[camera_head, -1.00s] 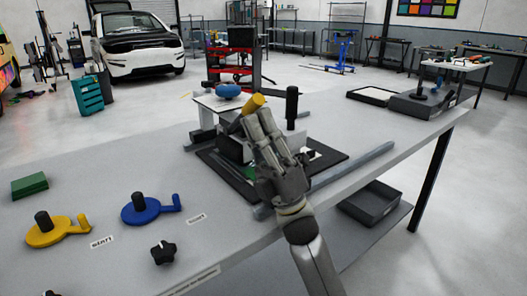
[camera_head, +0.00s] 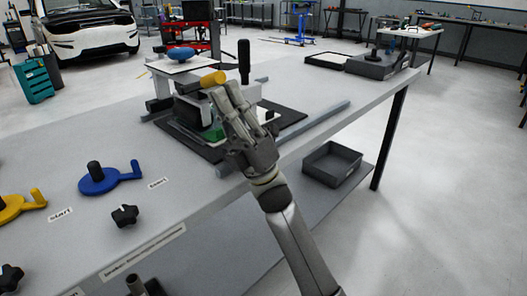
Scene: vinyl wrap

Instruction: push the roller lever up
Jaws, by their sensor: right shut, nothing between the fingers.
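A machine with a white frame and dark block (camera_head: 190,112) stands on a black base on the table. A yellow cylindrical grip (camera_head: 212,78) sits on its top front, and a black upright handle (camera_head: 244,62) rises at its right. I cannot tell for certain which of these is the roller lever. My right gripper (camera_head: 223,93) is shut and empty, with its fingertips just below and right of the yellow grip. I cannot tell whether they touch it. The gripper hides part of the machine's front. My left gripper is not in view.
A blue crank (camera_head: 98,182), a yellow crank (camera_head: 12,208) and black star knobs (camera_head: 125,215) occupy the table's left front. A grey bar (camera_head: 315,123) lies right of the machine. A blue piece (camera_head: 181,54) rests on a white plate. A grey bin (camera_head: 332,163) sits on the lower shelf.

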